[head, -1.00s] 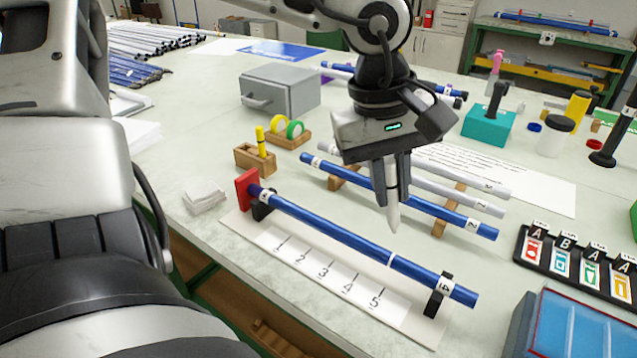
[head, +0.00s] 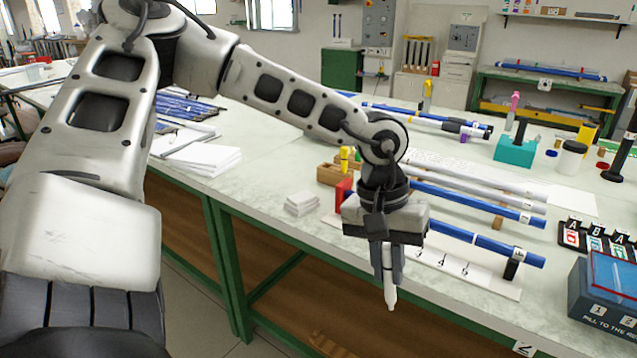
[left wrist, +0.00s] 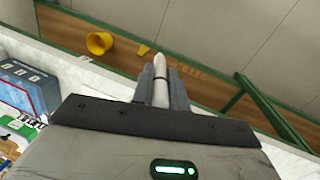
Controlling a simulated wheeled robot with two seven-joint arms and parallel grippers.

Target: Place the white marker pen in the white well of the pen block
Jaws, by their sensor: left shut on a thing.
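My left gripper (head: 387,268) is shut on the white marker pen (head: 391,297), which points tip down below the fingers. In the left wrist view the pen (left wrist: 160,78) sits between the two dark fingers (left wrist: 161,88). Gripper and pen are at the table's front edge, with the brown lower shelf behind the pen tip. The wooden pen block (head: 329,175) stands on the table, left of and behind the gripper, with a yellow pen (head: 345,157) upright in it. The arm partly hides the block, and its white well cannot be made out. My right gripper is not in view.
A blue rod (head: 470,240) lies on supports over a numbered board (head: 500,284), beside the gripper. More rods (head: 480,190) lie behind. White papers (head: 301,204) are stacked left of the board. A blue box (head: 597,308) stands at the right.

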